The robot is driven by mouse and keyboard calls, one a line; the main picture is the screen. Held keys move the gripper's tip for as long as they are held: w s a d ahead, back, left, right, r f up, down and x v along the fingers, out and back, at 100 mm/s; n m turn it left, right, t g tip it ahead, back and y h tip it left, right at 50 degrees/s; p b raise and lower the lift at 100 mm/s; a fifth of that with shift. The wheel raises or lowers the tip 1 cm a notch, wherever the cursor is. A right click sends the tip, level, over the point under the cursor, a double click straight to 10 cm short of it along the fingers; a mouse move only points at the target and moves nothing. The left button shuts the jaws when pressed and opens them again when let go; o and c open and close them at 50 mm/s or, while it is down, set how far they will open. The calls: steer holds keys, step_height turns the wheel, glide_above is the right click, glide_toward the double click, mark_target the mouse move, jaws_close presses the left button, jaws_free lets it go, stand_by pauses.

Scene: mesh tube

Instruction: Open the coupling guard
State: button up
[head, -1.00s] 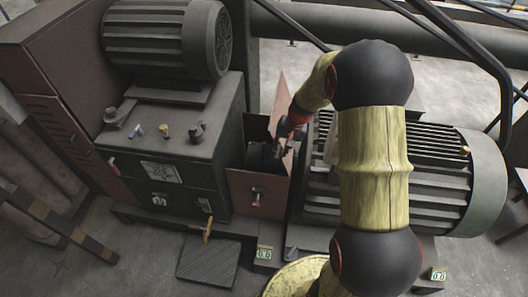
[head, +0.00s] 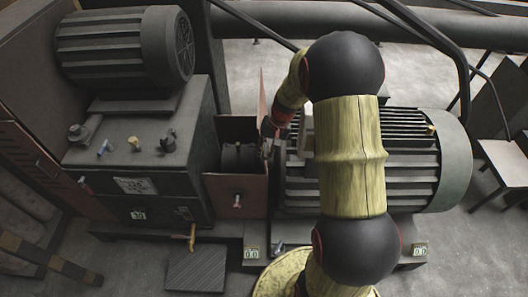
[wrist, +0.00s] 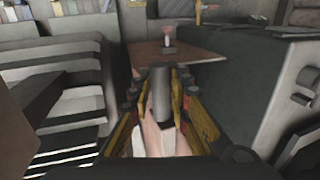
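The coupling guard (head: 236,195) is a reddish-brown box between the dark gear housing and the finned motor. Its top is uncovered, showing a dark interior with a rounded part (head: 238,155). A thin brown panel (head: 262,95) stands upright, nearly edge-on, at its motor side. My gripper (head: 268,128) is beside this panel and partly hidden by my arm. In the wrist view, my yellow-and-black fingers (wrist: 161,100) stand apart on either side of a grey cylinder (wrist: 160,88). I cannot tell whether they touch it. A brown plate (wrist: 200,62) lies beyond.
The finned motor (head: 440,165) is close on the right. The gear housing (head: 135,165) with small fittings on top is on the left. A yellow-handled valve (head: 191,236) and a ribbed floor plate (head: 197,268) are in front. Dark pipes cross behind.

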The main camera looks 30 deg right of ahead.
steer(key=o, duration=0.4)
steer(key=shift+w+r, duration=0.1)
steer(key=shift+d+r, duration=0.1)
steer(key=shift+r, duration=0.15)
steer(key=v, duration=1.1)
steer(key=shift+r, duration=0.25)
